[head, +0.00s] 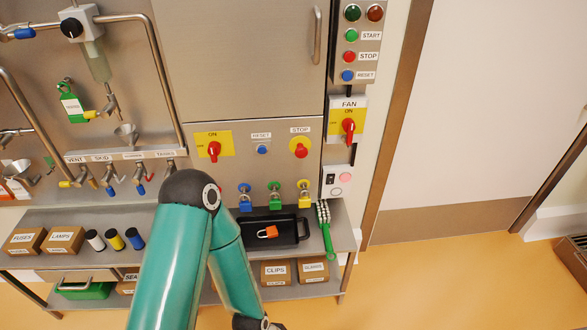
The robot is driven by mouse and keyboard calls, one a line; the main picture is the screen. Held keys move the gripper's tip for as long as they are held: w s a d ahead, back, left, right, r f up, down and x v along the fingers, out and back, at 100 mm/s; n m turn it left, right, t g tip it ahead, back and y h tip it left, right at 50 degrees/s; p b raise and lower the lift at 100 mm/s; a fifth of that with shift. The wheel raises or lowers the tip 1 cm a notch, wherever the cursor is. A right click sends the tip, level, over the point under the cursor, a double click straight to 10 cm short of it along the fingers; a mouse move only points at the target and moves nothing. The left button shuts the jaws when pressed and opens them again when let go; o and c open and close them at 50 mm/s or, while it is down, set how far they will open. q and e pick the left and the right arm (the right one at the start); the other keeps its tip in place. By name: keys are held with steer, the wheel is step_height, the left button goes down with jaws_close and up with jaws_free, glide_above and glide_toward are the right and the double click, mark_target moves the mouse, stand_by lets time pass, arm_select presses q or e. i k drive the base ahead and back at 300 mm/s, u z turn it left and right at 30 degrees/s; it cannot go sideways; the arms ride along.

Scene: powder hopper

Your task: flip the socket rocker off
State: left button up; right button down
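The white socket plate (337,181) is on the wall below the yellow FAN switch. It carries a small black rocker (331,179) on its left side and a pale pink round part on its right. The rocker is too small to tell which way it is tipped. One teal arm of mine rises from the bottom, bends at a dark elbow and runs back down to the bottom edge.
A shelf (345,240) below holds a black tray (288,231) with an orange padlock, and a green-handled brush (324,228). The red FAN knob (348,126) sits just above the socket. Coloured padlocks hang to the left. The pale wall at right is clear.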

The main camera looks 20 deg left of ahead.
mark_target(330, 177)
steer(key=u, duration=0.3)
steer(key=i, duration=0.7)
steer(key=u, duration=0.55)
steer(key=k, duration=0.9)
steer(key=u, duration=0.15)
steer(key=i, duration=0.9)
steer(key=z, duration=0.1)
